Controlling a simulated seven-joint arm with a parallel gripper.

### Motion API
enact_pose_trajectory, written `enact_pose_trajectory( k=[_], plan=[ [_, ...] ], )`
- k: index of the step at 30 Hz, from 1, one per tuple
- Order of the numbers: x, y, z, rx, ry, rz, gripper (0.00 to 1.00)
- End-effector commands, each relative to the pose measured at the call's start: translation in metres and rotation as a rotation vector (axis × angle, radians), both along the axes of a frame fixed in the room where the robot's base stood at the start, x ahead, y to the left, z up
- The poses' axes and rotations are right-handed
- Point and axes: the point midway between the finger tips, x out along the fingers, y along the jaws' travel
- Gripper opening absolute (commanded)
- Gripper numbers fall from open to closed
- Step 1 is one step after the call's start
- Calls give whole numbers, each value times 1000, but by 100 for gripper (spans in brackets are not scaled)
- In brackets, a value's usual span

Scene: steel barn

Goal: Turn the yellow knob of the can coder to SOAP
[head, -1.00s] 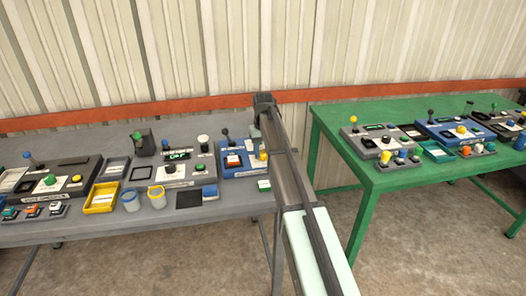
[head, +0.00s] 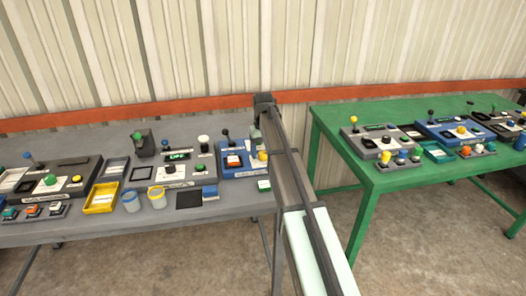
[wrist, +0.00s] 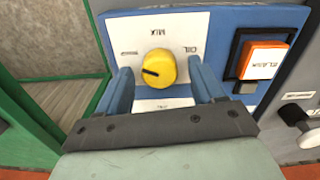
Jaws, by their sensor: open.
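The can coder (head: 238,171) is a blue box at the right end of the grey bench, partly hidden by my arm in the head view. Its yellow knob (wrist: 160,66) sits on a white label plate (wrist: 190,28) in the wrist view. My gripper (wrist: 161,72) is open, with one blue finger either side of the knob and gaps visible. SOAP is not legible.
A grey panel with a round knob (wrist: 305,135) is farther right. A green table (head: 335,125) stands right of the bench, across a gap. Other control boxes and bins crowd the bench.

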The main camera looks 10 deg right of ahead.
Motion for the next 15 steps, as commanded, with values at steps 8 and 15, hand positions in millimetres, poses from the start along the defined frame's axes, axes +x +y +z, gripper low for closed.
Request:
enact_pose_trajectory(
  k=[8, 15],
  plan=[
    [0, 0, 3, 0, 1, 0, 67],
    [0, 0, 33, 0, -1, 0, 67]
  ],
)
